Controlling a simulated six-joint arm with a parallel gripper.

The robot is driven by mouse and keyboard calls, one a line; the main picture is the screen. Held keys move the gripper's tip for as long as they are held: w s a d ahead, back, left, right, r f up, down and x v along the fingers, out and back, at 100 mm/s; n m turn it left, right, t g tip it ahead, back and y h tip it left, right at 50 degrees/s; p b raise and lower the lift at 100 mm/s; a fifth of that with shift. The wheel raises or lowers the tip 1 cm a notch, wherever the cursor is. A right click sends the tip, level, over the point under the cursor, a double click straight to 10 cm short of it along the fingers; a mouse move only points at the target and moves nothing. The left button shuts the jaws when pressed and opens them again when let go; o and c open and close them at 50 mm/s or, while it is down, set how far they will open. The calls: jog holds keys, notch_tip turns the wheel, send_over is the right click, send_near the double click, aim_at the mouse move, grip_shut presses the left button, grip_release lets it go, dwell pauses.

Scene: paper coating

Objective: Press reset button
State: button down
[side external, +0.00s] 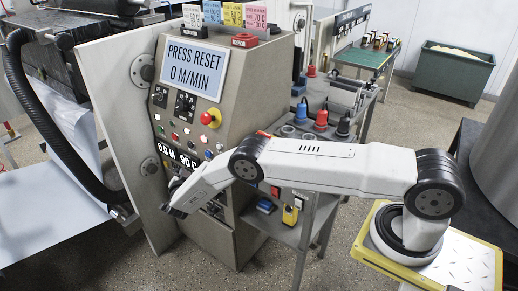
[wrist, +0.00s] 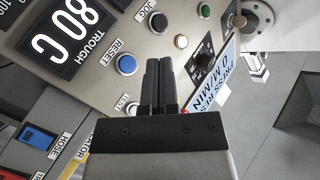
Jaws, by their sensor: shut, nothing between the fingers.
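The reset button (wrist: 126,64) is a round blue button in a metal ring, labelled RESET, on the beige control panel in the wrist view. My gripper (wrist: 160,62) is shut and empty. Its dark fingertips appear just right of the reset button in the wrist view, with the button uncovered; I cannot tell how far they stand from the panel. In the side external view my gripper (side external: 168,208) is low in front of the control cabinet (side external: 240,110). A sign (side external: 195,70) on the cabinet reads PRESS RESET 0 M/MIN.
A black JOG button (wrist: 158,22) and a button by the TEST label (wrist: 133,109), partly hidden by my gripper, are close to the reset button. The trough display (wrist: 65,32) is beside them. A red emergency knob (side external: 211,118) sticks out higher on the cabinet.

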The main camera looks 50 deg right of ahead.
aim_at(205, 154)
jog(key=shift+d, duration=0.2)
jog(key=d, duration=0.8)
jog(key=shift+d, duration=0.2)
jog(key=shift+d, duration=0.85)
dwell(3.4)
jog(key=shift+a, duration=0.85)
jog(key=shift+a, duration=2.5)
